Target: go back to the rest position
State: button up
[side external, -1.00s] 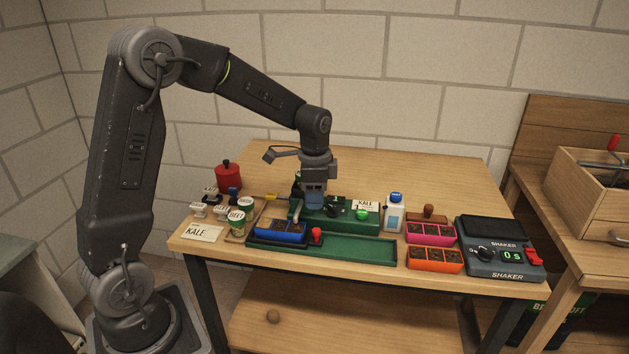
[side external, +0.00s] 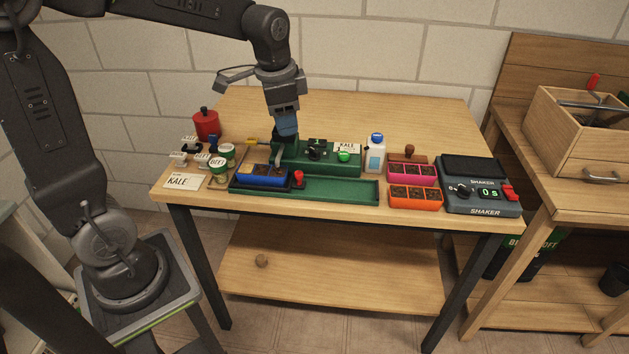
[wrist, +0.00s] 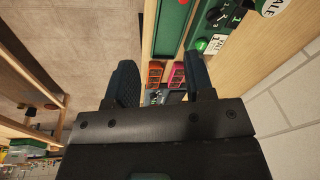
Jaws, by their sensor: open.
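My gripper (side external: 287,128) points down above the back left part of the green machine (side external: 335,162) in the side view. In the wrist view its two fingers (wrist: 161,84) stand apart with nothing between them. The KALE label and green button of the machine show at the top right of the wrist view. The blue seedling tray (side external: 262,178) sits on the green base at the left, in front of my gripper and apart from it. My gripper partly covers the machine's back left edge in the side view.
Pink (side external: 411,172) and orange (side external: 415,196) trays, a white bottle (side external: 375,152) and the shaker (side external: 480,187) stand to the right. Seed tins (side external: 218,166), a KALE card (side external: 184,181) and a red canister (side external: 206,125) are at the left. The table's back is clear.

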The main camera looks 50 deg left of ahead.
jog(key=s+d+r+n+t, duration=0.1)
jog(key=s+d+n, duration=0.1)
jog(key=s, duration=0.5)
jog(key=s+d+r+n+t, duration=0.1)
jog(key=s+d+n+t, duration=0.1)
jog(key=s+d, duration=0.3)
jog(key=s+n, duration=0.1)
jog(key=s, duration=0.2)
jog(key=shift+s+d+r+t+h, duration=0.15)
jog(key=shift+d+t+h, duration=0.1)
jog(key=shift+t+h, duration=0.05)
jog(key=shift+c, duration=0.5)
